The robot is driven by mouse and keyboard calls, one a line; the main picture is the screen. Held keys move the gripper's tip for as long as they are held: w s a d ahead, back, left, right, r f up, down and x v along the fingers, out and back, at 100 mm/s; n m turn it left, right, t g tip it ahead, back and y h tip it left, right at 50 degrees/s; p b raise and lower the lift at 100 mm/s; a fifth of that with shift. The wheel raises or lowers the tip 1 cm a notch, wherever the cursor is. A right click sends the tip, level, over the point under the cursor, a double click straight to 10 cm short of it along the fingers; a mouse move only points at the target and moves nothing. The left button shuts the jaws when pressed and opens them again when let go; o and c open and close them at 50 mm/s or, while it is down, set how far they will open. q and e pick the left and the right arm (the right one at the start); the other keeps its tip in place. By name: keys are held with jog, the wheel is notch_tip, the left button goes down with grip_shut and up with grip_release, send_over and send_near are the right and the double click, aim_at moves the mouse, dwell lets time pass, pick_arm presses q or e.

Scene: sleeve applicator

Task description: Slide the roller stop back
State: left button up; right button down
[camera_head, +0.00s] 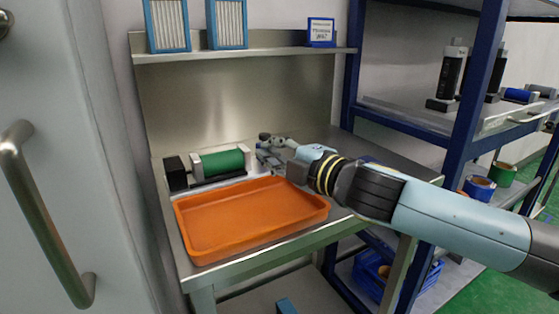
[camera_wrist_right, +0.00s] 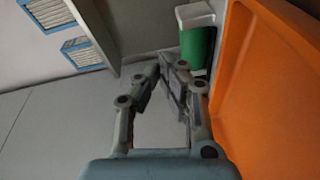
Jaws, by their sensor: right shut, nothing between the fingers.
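The sleeve applicator stands on the steel bench, with a green roller (camera_head: 222,163) lying between white end blocks and a black block (camera_head: 175,173) at its left end. My right gripper (camera_head: 266,150) is just right of the roller, at the back of the bench, apart from the roller as far as I can tell. In the right wrist view its fingers (camera_wrist_right: 166,76) are shut and empty, with the green roller (camera_wrist_right: 197,48) and a white end block (camera_wrist_right: 195,15) beyond them. I cannot clearly pick out the roller stop. My left gripper is out of view.
An orange tray (camera_head: 250,216) lies in front of the applicator, close under my right arm. A blue-posted rack (camera_head: 470,110) stands at the right.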

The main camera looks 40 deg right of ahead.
jog(key=shift+s+d+f, duration=0.1)
jog(key=shift+s, duration=0.75)
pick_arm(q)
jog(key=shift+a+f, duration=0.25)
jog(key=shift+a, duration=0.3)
pick_arm(e)
jog(key=shift+s, duration=0.25)
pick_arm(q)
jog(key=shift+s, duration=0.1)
